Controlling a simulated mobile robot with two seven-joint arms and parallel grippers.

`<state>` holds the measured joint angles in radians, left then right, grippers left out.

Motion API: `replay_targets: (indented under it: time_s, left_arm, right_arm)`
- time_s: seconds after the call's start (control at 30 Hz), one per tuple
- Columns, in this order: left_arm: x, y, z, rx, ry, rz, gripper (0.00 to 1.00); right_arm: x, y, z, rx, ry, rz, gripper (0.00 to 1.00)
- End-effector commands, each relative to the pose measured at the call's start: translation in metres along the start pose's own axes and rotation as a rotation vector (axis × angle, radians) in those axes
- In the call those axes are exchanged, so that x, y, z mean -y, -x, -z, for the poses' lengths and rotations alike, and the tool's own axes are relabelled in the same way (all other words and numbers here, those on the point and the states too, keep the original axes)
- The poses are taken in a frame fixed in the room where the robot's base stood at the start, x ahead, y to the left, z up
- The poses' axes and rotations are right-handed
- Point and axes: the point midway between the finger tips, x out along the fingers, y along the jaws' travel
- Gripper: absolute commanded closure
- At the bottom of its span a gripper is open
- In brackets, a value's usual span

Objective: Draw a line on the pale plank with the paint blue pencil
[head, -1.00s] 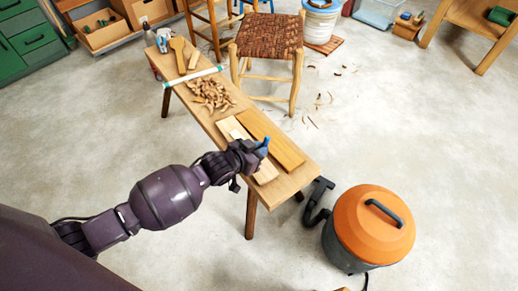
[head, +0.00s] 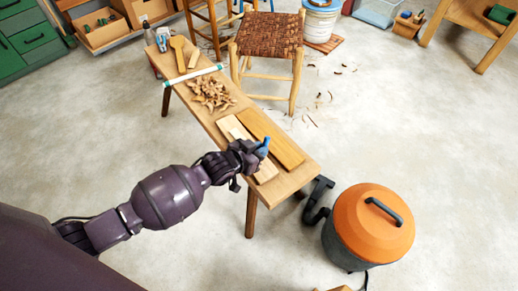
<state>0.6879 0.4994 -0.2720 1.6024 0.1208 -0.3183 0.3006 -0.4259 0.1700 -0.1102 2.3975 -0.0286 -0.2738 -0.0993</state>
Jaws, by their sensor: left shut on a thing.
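The paint blue pencil (head: 264,147) shows as a short blue piece at the tip of my left gripper (head: 257,153), which is shut on it. The rest of the pencil is hidden by the gripper. The pale plank (head: 233,128) lies lengthwise on the low wooden bench, and my gripper is over its near part, covering some of it. I cannot tell whether the pencil tip touches the plank. I see no drawn line on the visible part of the plank. My right gripper is not in view.
A darker orange-brown plank (head: 272,138) lies right beside the pale one. On the bench (head: 297,180) farther back are wood shavings (head: 211,93), a pale strip (head: 193,77) and tools. A woven-seat chair (head: 269,34) stands behind. An orange-lidded vacuum (head: 368,225) stands at the right.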

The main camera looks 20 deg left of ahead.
Motion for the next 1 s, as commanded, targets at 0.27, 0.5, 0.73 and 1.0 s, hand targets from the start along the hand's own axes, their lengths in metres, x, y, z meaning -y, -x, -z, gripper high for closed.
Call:
replay_targets:
  time_s: [0.27,0.5,0.73,1.0]
  left_arm:
    - [-0.0001,-0.0014,-0.0027,0.000,0.000,0.000,1.00]
    - [-0.0001,-0.0025,-0.0048,0.000,0.000,0.000,1.00]
    - [-0.0003,-0.0035,-0.0040,-0.001,0.000,0.000,1.00]
    - [-0.0015,-0.0089,-0.0023,0.000,0.001,0.000,1.00]
  right_arm:
    - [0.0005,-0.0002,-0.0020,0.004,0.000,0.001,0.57]
    - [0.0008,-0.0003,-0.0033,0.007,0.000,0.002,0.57]
    - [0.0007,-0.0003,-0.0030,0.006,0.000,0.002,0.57]
    - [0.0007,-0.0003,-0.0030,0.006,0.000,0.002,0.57]
